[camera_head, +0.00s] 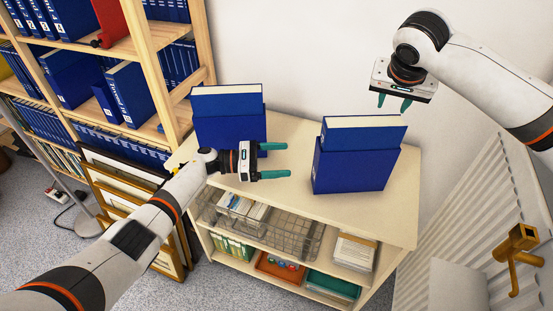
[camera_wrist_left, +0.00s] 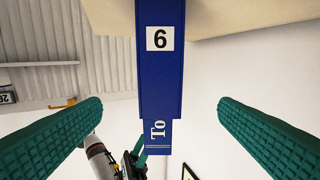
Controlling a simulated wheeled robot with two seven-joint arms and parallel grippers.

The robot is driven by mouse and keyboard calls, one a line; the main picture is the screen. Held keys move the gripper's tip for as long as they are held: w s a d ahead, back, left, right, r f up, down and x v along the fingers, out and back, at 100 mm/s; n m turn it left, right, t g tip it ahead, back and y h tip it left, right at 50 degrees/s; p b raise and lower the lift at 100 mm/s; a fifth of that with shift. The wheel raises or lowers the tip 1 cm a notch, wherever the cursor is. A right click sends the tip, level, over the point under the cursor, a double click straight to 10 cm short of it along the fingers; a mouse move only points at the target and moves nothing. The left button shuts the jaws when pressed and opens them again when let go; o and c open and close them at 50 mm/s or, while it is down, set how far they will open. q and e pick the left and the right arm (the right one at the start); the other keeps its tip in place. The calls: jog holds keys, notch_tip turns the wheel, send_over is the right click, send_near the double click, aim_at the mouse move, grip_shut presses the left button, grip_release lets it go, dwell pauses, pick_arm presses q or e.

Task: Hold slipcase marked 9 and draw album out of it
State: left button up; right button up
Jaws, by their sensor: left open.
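A blue slipcase (camera_head: 352,170) stands upright on the cabinet top. A blue album (camera_head: 362,137) with pale page edges sticks up out of it. In the left wrist view, which looks upside down, the slipcase's spine (camera_wrist_left: 160,85) has a white label reading like a 6, so a 9 upright. The album's spine (camera_wrist_left: 158,137) shows the letters "To". My left gripper (camera_head: 289,160) is open and empty, left of this slipcase, with its fingers apart on either side of the spine in the wrist view.
A second blue slipcase (camera_head: 230,128) with a raised album stands on the cabinet top (camera_head: 300,208) at left, behind my left gripper. A wooden bookshelf (camera_head: 152,62) stands at left, framed prints (camera_head: 108,180) lean below it.

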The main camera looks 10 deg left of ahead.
aim_at(316, 158)
pick_arm(q)
jog(key=d, duration=0.4)
jog(key=w+d, duration=0.1)
jog(key=d, duration=0.2)
jog(key=w+d, duration=0.1)
jog(key=d, duration=0.3)
jog(key=shift+w+d, duration=0.2)
jog(key=shift+d, duration=0.15)
jog(key=shift+c, duration=0.4)
